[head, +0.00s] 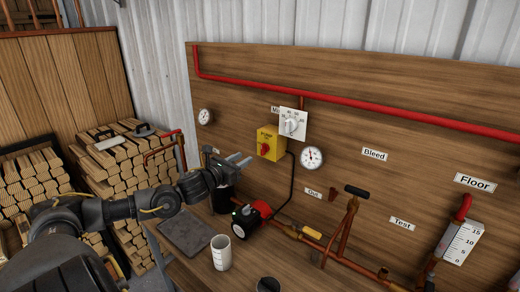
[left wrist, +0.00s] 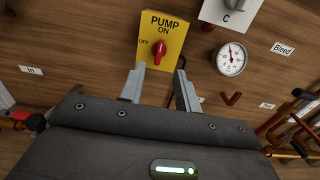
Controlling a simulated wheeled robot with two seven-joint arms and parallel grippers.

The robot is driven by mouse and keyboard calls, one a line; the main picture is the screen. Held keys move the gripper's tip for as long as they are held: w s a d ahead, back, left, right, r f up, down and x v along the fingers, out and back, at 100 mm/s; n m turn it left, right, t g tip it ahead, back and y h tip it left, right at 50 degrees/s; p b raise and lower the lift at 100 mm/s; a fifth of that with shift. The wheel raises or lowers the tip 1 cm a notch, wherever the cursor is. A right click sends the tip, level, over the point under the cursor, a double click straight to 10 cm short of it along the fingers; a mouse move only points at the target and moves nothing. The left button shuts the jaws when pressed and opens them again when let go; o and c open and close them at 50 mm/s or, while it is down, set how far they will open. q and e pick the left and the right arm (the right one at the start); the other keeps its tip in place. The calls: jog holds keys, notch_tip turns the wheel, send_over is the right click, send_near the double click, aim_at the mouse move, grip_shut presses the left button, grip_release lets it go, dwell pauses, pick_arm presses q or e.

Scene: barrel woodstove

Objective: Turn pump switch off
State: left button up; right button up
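The pump switch is a yellow box (head: 270,140) with a red knob (head: 265,149), mounted on the wooden panel. In the left wrist view the yellow plate (left wrist: 176,32) reads PUMP, ON at the top and OFF at the left. Its red knob (left wrist: 160,50) stands close to upright, toward ON. My left gripper (head: 243,159) is in front of the panel, just left of and below the switch. In the left wrist view its two fingers (left wrist: 160,76) are apart with nothing between them, below the knob and not on it. My right gripper is not in view.
A white dial (head: 292,123) and a round gauge (head: 312,157) are beside the switch. A red and black pump (head: 252,215) and a white cup (head: 221,253) are below on the bench. Pipes with a black-handled valve (head: 357,191) run to the right. Firewood is stacked at left.

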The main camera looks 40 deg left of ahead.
aim_at(264, 149)
pick_arm(q)
jog(key=w+p, duration=0.4)
jog(key=w, duration=0.6)
jog(key=shift+w, duration=0.2)
jog(key=shift+a, duration=0.1)
jog(key=c, duration=0.6)
jog(key=shift+c, duration=0.2)
